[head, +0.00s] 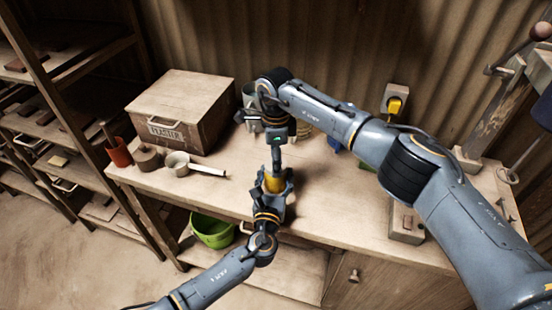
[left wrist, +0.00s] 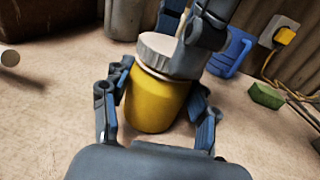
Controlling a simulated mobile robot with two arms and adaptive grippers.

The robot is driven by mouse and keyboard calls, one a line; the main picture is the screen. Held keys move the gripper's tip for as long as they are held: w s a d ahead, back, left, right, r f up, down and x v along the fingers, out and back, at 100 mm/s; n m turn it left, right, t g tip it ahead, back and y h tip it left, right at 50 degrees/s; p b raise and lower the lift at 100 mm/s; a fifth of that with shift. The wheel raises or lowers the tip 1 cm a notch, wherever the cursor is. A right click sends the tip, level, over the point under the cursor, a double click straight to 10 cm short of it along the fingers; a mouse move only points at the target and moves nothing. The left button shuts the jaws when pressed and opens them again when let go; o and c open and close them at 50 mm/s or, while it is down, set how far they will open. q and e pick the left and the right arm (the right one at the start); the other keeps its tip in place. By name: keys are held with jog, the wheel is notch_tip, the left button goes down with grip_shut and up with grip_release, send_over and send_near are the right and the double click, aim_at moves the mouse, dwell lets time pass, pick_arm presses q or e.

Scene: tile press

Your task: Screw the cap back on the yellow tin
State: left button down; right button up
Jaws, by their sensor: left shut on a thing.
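The yellow tin (left wrist: 155,100) stands on the workbench, and a bit of it shows in the head view (head: 273,183). My left gripper (head: 273,186) is shut on the tin, with a finger on each side of it in the left wrist view. The pale grey ridged cap (left wrist: 166,55) sits at the top of the tin, above a light rim; whether it is threaded on cannot be seen. My right gripper (left wrist: 190,35) reaches down from above to the cap, one finger across its right side and another behind it. How tightly its fingers close on the cap is unclear.
A blue container (left wrist: 231,52) and a green block (left wrist: 266,96) lie beyond the tin. A green bucket (head: 212,232) is below. The front-left benchtop is mostly clear.

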jog(key=m, duration=1.4)
jog(key=shift+f, duration=0.1)
jog(key=m, duration=0.5)
jog(key=shift+m, duration=0.3)
jog(key=o, duration=1.3)
jog(key=shift+r, duration=2.3)
